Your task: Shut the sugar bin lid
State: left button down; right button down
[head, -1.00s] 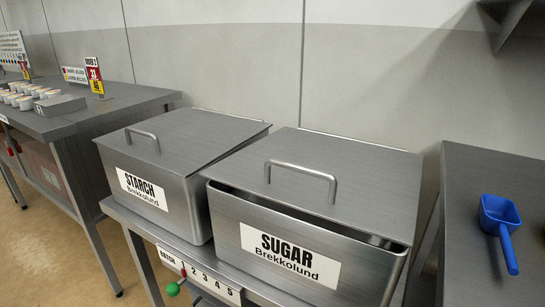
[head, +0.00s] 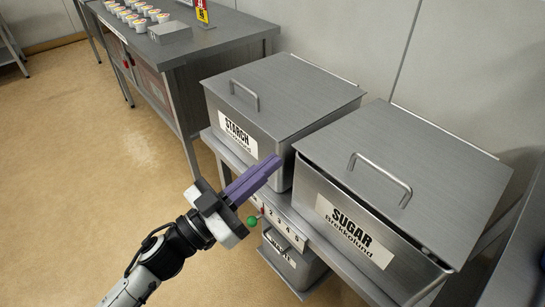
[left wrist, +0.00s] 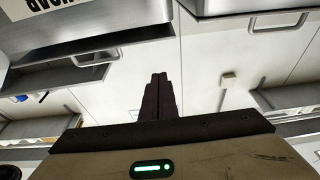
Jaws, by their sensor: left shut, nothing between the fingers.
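The grey metal sugar bin (head: 385,262) stands on a low bench at the right and carries a white SUGAR label (head: 354,231). Its flat lid (head: 425,150) has a bar handle (head: 380,172) near the front edge. The lid is slightly raised at the front, with a narrow dark gap along the bin's rim. My left gripper (head: 273,164), with purple fingers, is shut and empty. In the picture it lies left of the sugar bin, in front of the starch bin. The fingers also show in the left wrist view (left wrist: 157,98). My right gripper is not in view.
The starch bin (head: 281,142) stands close beside the sugar bin, its lid down. A green knob (head: 252,221) and a numbered strip are on the bench front, with another bin (head: 290,262) below. A side table (head: 225,27) stands at upper left. The floor at left is clear.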

pick_arm(q)
jog(key=w+d+f, duration=0.1)
jog(key=w+d, duration=0.3)
jog(key=d, duration=0.2)
jog(key=shift+w+f, duration=0.4)
